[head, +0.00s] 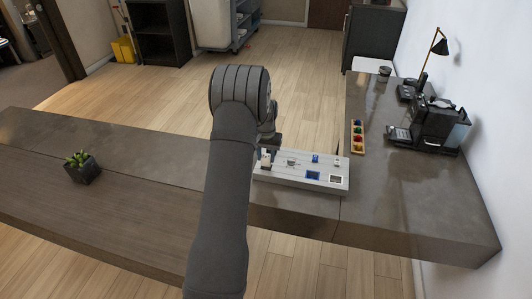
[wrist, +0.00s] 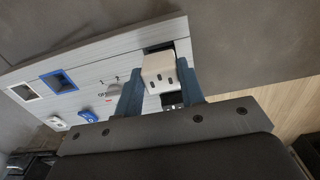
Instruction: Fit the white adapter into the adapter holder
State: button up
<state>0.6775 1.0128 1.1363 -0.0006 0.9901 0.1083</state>
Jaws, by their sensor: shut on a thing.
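The white adapter (wrist: 158,76), a small block with dark slots in its face, is between the two blue-grey fingers of my gripper (wrist: 160,68) in the wrist view. My gripper is shut on it. The adapter is over one end of the light grey board (wrist: 100,62). A dark opening (wrist: 158,47), apparently the adapter holder, shows past the adapter's far edge, and more dark shows below it. The adapter hides the middle. I cannot tell whether it is above the opening or partly in it. In the head view, my gripper (head: 268,150) is at the board's left end, partly behind my arm.
The board (head: 300,184) also carries a blue-framed pocket (wrist: 59,82), a white-framed pocket (wrist: 24,92), a blue piece (wrist: 88,116) and a white piece (wrist: 57,124). A tray of coloured items (head: 357,137), a coffee machine (head: 440,125) and a plant (head: 82,168) stand clear of it.

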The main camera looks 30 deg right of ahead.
aim_at(266, 157)
jog(key=shift+f, duration=1.6)
jog(key=o, duration=1.1)
jog(key=shift+c, duration=0.2)
notch_tip(266, 157, up, 17)
jog(key=shift+r, duration=0.15)
